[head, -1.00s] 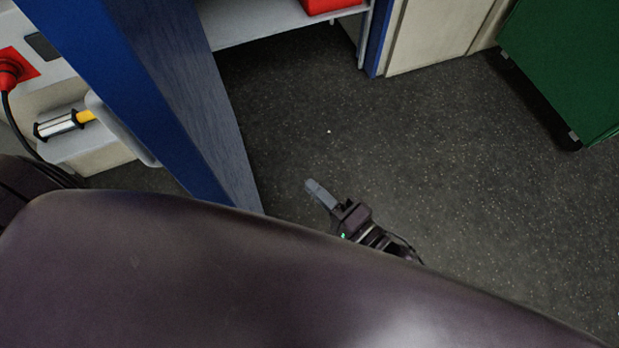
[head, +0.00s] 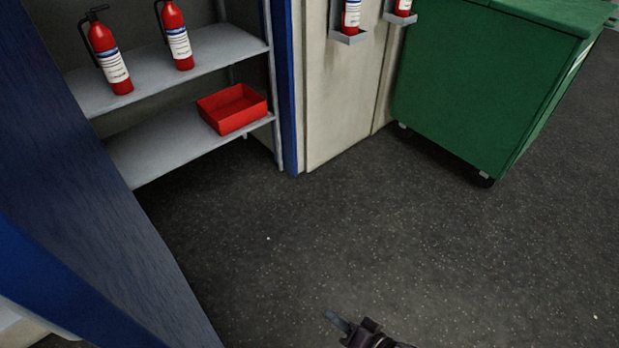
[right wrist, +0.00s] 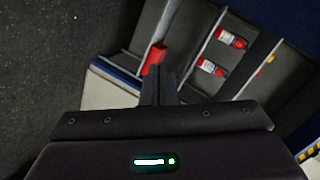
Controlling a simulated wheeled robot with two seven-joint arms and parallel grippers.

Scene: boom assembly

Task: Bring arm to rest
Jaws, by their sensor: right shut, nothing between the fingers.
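My right gripper (head: 340,322) shows at the bottom edge of the head view, low over the dark floor, with its fingers pointing up and left. Its fingers are shut and empty. In the right wrist view the closed fingers (right wrist: 158,84) point toward the shelf unit, with nothing between them. Most of my right arm is below the head view. My left gripper does not show in any view.
A blue cabinet door (head: 100,230) stands at left. Behind it are grey shelves (head: 165,150) with fire extinguishers (head: 105,50) and a red bin (head: 232,108). A green wheeled container (head: 470,95) stands at the upper right. The dark floor (head: 400,240) between is clear.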

